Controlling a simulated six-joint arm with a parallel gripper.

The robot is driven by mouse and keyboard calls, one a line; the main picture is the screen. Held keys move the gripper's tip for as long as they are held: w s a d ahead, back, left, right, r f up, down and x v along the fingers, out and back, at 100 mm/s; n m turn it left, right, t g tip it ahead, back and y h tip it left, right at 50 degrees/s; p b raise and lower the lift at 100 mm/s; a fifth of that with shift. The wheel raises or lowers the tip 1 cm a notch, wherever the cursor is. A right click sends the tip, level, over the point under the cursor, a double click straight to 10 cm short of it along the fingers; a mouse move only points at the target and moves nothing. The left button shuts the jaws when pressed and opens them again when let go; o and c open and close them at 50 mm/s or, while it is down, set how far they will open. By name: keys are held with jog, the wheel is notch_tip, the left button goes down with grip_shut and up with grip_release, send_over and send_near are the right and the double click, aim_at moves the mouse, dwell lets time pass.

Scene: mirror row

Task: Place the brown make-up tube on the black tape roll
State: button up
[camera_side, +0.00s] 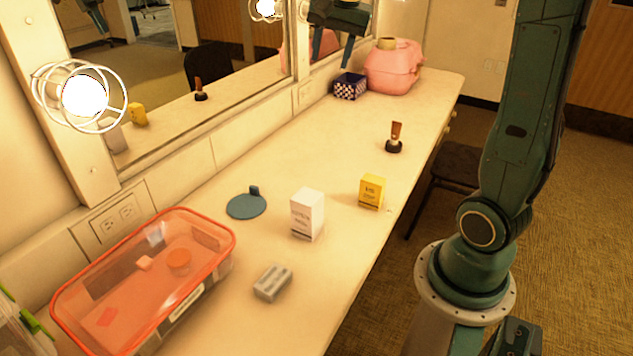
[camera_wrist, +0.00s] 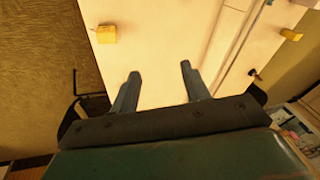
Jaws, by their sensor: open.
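The brown make-up tube (camera_side: 397,131) stands upright on the black tape roll (camera_side: 394,147), near the counter's right edge in the side view. I cannot tell whether its lower end rests on the roll's top or sits in its hole. My gripper (camera_side: 332,60) is at the top of the side view, raised and apart from the tube. In the wrist view, my gripper (camera_wrist: 161,80) has its two fingers spread with nothing between them. I cannot make out the real tube and roll in the wrist view.
A yellow box (camera_side: 371,191), white box (camera_side: 307,214), grey block (camera_side: 272,282), blue disc (camera_side: 246,206) and orange-rimmed bin (camera_side: 225,254) stand on the counter. The yellow box (camera_wrist: 106,34) also shows in the wrist view. A pink case (camera_side: 395,72) and checkered box (camera_side: 349,86) stand at the far end. Mirrors line the wall.

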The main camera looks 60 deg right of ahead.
jog(key=s+a+f+n+t, duration=0.1)
jog(key=s+a+f+n, duration=0.2)
jog(key=s+a+n, duration=0.4)
jog(key=s+a+f+n+t+y, duration=0.1)
jog(key=s+a+f+n, duration=0.2)
jog(key=s+a+n, duration=0.4)
jog(key=s+a, duration=0.3)
jog(key=s, duration=0.1)
jog(key=shift+s+n+t, duration=0.25)
jog(key=shift+n+t, duration=0.05)
